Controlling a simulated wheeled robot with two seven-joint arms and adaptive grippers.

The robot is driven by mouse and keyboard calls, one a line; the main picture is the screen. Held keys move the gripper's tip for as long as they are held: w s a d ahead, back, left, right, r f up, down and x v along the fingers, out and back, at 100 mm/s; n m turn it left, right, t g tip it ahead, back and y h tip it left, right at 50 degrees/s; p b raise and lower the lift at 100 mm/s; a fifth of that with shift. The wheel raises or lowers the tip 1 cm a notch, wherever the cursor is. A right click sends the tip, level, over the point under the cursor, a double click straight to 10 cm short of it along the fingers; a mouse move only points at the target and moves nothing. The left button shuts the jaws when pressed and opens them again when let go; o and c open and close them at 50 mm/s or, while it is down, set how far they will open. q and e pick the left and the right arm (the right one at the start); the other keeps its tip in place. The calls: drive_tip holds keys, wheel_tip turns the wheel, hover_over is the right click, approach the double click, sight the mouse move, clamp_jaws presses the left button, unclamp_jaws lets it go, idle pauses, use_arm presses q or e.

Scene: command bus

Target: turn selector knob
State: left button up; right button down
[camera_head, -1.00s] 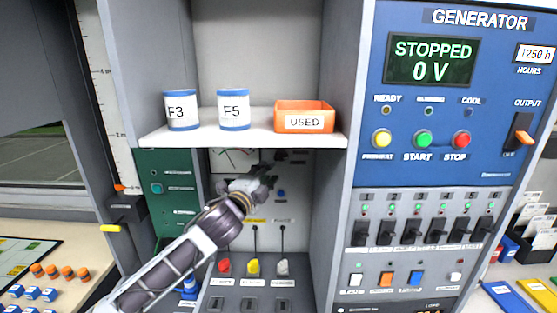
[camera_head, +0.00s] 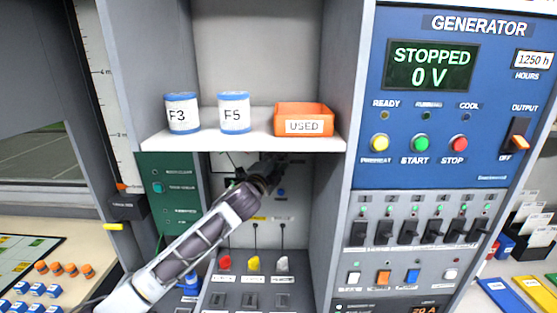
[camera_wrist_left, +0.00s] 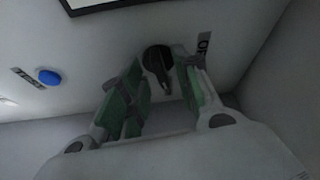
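The selector knob (camera_wrist_left: 157,62) is a round black knob with a pointer, on the pale back panel of the recess under the shelf. In the left wrist view it sits between the two green-padded fingers of my left gripper (camera_wrist_left: 156,75). The fingers are open around it, with gaps on both sides; contact is not clear. In the head view my left gripper (camera_head: 278,163) reaches into the recess just below the shelf, and the knob is hidden there. My right gripper is not in view.
The shelf (camera_head: 240,142) just above my gripper holds F3 (camera_head: 182,114) and F5 (camera_head: 234,113) cans and an orange USED bin (camera_head: 304,118). Red, yellow and white levers stand below. A blue button (camera_wrist_left: 48,76) is left of the knob. The generator panel (camera_head: 450,100) is on the right.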

use_arm(q)
drive_tip(key=shift+w+d+r, duration=0.1)
drive_tip(key=shift+w+d, duration=0.05)
drive_tip(key=shift+w, duration=0.25)
clamp_jaws()
idle(0.4)
